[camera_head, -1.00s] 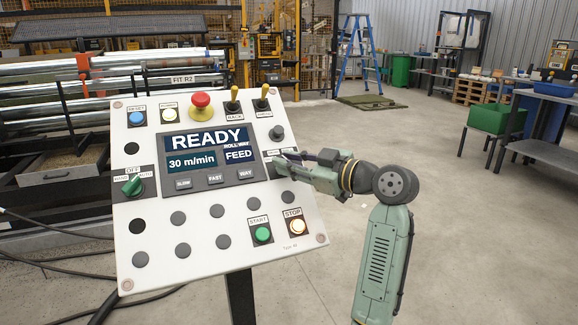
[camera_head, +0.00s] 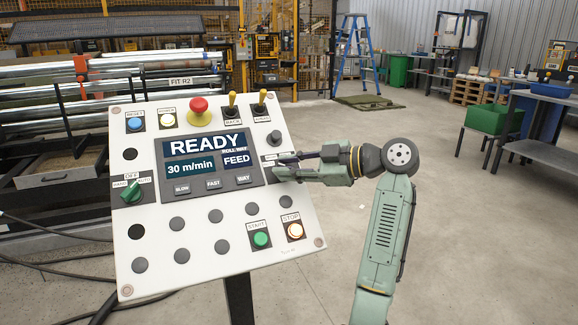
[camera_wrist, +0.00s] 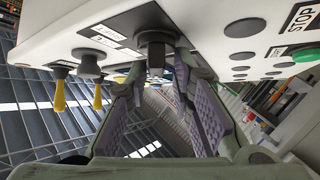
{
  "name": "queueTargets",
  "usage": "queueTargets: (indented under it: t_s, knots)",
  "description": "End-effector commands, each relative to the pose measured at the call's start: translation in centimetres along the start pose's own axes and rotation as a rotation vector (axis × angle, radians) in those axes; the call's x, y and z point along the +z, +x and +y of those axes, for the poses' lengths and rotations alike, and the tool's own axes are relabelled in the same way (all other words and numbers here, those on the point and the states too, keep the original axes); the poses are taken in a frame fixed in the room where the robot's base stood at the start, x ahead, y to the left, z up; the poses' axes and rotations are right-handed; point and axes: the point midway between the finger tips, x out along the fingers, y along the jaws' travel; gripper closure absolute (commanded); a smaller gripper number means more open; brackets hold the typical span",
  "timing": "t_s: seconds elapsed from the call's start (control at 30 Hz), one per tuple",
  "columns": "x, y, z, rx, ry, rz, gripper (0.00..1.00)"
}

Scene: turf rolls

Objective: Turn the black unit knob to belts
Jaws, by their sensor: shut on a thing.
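The white control panel (camera_head: 210,258) stands tilted in the head view. The black unit knob (camera_wrist: 156,48) shows in the wrist view under the panel face, between my two purple-padded fingers. My gripper (camera_head: 283,167) is at the panel's right side in the head view, shut on the knob. There the fingers largely cover the knob. White labels (camera_wrist: 107,36) lie beside it in the wrist view. Their wording is too small to read, and I cannot tell which label the knob points to.
The screen (camera_head: 208,150) reads READY, 30 m/min and FEED. A green selector (camera_head: 131,191) is at the panel's left. The dark round button (camera_head: 274,138) is just above my gripper. The lit START button (camera_head: 261,239) and STOP button (camera_head: 295,230) are below. Open floor lies right of the panel.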

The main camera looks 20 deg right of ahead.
Motion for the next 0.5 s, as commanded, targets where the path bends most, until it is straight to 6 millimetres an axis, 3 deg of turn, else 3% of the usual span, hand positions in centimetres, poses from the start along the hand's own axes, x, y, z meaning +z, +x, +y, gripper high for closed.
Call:
queueTargets:
  t_s: [0.17,0.2,0.3,0.5]
  knots:
    - [-0.02,-0.48,0.73,0.028,-0.001,-0.003,1.00]
    - [-0.03,-0.48,0.73,0.028,-0.001,-0.003,0.77]
    - [-0.01,-0.45,0.67,0.026,0.000,-0.003,0.70]
    - [-0.01,-0.29,0.52,0.021,0.001,-0.002,0.68]
